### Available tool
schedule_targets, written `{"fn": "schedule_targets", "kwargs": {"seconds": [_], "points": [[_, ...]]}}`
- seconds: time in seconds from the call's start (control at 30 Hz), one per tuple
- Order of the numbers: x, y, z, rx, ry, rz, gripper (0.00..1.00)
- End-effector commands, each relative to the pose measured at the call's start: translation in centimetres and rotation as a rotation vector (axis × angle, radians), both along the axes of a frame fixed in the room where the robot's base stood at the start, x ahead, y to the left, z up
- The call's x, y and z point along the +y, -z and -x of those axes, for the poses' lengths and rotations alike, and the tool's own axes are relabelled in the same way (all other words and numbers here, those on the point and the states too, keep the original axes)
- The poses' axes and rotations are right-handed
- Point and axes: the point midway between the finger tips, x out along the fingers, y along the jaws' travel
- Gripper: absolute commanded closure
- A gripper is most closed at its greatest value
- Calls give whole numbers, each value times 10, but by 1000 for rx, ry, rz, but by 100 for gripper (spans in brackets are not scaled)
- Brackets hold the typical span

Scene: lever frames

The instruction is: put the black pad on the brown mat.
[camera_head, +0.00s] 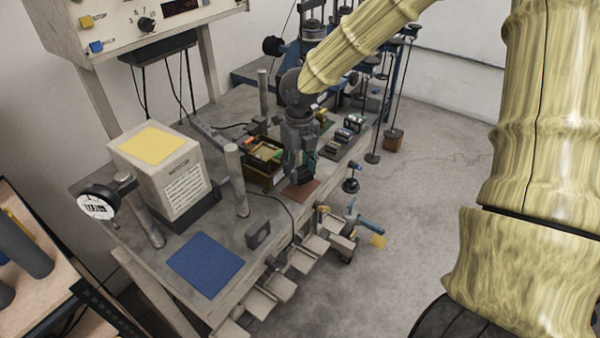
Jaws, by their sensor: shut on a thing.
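The brown mat (306,189) lies flat near the front edge of the grey workbench, partly covered in this view by my gripper. My gripper (298,180) points down directly above the mat, its fingertips low and close to it. It is shut on a small dark thing that I take to be the black pad; the fingers mostly hide it. I cannot tell whether the pad touches the mat.
A wooden tray (262,158) with coloured items is just left of my gripper. A grey post (236,180), a box with a yellow top (165,172) and a blue mat (205,264) are further left. Small dark blocks (345,137) stand to the right. Pedals (305,262) jut out in front.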

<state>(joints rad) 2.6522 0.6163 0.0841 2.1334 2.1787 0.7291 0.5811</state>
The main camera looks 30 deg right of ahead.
Motion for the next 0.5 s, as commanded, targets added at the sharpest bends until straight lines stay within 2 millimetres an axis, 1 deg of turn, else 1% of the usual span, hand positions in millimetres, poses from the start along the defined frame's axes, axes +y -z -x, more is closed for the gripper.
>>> {"fn": "schedule_targets", "kwargs": {"seconds": [0.07,0.2,0.3,0.5], "points": [[-3,1,-6,1,1,1,96],[-3,18,-4,3,0,2,96],[-3,27,-4,1,-1,2,96],[-3,35,-4,-1,0,0,96]]}}
